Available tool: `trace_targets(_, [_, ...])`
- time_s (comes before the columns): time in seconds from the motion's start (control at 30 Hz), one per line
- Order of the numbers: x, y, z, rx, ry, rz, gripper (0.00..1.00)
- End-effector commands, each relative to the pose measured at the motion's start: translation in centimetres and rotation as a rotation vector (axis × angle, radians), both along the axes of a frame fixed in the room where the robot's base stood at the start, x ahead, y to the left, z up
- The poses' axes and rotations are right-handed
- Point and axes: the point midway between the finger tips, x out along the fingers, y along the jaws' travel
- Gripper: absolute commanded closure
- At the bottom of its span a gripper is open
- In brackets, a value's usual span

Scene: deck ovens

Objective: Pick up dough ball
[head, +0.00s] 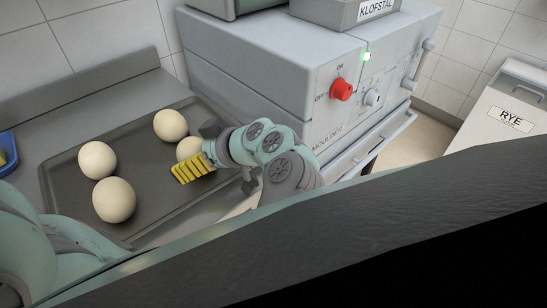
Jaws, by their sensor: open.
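Several pale dough balls lie on a dark tray (62,172) on the grey counter. One dough ball (170,125) is at the back, one (97,160) at the left and a larger-looking one (114,200) at the front left. Another dough ball (188,149) is at the right, partly hidden behind my gripper (195,160). My gripper is open, with a yellow ribbed finger pad in front of that ball and a dark finger part beyond it. I cannot tell whether a finger touches the ball.
A grey moulder machine (250,70) with a red knob (341,89) stands right behind my arm. A blue container (8,152) is at the left edge. A white bin labelled RYE (505,118) is at the far right. The counter (90,112) behind the tray is clear.

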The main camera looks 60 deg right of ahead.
Motion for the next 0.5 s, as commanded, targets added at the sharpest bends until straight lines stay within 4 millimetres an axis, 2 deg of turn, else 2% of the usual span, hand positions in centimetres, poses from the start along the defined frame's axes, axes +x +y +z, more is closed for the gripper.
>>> trace_targets(0.13, [0.02, 0.02, 0.01, 0.001, 0.000, 0.002, 0.00])
trace_targets(0.5, [0.00, 0.03, 0.03, 0.001, -0.001, 0.002, 0.38])
